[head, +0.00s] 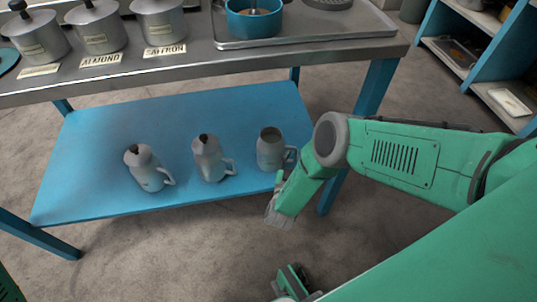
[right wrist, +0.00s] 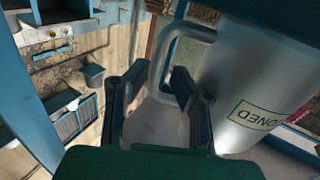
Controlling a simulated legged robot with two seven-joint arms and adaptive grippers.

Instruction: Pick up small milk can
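Three grey metal cans with side handles stand upright on the blue lower shelf. The left can (head: 148,168) and the middle can (head: 209,158) have dark knobs on top. The right can (head: 269,149) has a wider top with no knob. My right gripper (head: 281,177) is at the right can's handle side. In the right wrist view the can (right wrist: 262,75) fills the right side, with a pale label. Its handle (right wrist: 168,48) reaches down between my open fingers (right wrist: 152,92), one finger lying between handle and body. Contact is unclear. My left gripper is not in view.
The blue shelf (head: 90,150) sits under a metal counter (head: 200,62) carrying lidded pots (head: 98,28) and a tray (head: 305,33) with a blue pot (head: 254,18). A table leg (head: 374,90) stands close behind my right arm. Blue shelving (head: 470,50) is at far right.

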